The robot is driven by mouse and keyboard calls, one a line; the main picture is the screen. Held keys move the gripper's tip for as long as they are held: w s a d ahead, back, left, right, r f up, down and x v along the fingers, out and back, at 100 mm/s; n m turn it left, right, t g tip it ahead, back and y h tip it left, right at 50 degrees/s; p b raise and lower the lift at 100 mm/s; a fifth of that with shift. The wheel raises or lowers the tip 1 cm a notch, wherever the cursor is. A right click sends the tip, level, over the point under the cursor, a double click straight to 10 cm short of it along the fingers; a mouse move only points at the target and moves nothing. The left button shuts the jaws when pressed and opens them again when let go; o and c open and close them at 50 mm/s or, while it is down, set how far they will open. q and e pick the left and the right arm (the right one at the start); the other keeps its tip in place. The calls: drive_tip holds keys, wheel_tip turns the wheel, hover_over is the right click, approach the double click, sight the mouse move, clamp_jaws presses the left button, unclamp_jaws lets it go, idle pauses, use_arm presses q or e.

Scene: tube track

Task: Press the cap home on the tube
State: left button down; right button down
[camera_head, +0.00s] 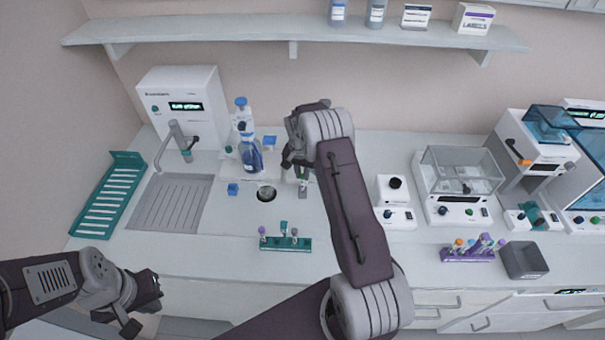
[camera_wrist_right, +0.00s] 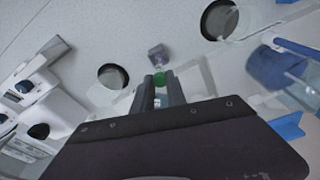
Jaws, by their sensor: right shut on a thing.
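My right gripper (camera_head: 300,172) points down over the back of the bench, right of the blue-capped bottle. In the right wrist view its two fingers (camera_wrist_right: 161,92) are shut on a small green cap (camera_wrist_right: 158,78) at their tips. A small greyish-purple piece (camera_wrist_right: 157,55) shows just beyond the cap. I cannot tell whether it belongs to the tube or how the cap sits on it. A small pale-and-green item (camera_head: 303,186) shows below the right gripper in the head view. My left gripper (camera_head: 142,308) is at the lower left, open and empty, away from the bench items.
A teal rack (camera_head: 285,243) with several capped tubes stands in front of the right gripper. A blue-capped bottle (camera_head: 250,157) stands left of it. A purple tube rack (camera_head: 467,255) and grey bin (camera_head: 524,260) are at the right. The front left bench is clear.

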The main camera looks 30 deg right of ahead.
drive_tip(key=shift+f, duration=0.3)
idle(0.4)
drive_tip(key=c, duration=1.3)
unclamp_jaws()
drive_tip(key=shift+r+b, duration=0.25)
drive_tip(key=shift+b, duration=0.15)
drive_tip(key=r, duration=0.2)
drive_tip(key=r+b, duration=0.1)
drive_tip(key=r, duration=0.2)
drive_tip(key=s+a+r+b, duration=0.1)
drive_tip(key=r, duration=0.2)
drive_tip(key=shift+r, duration=0.25)
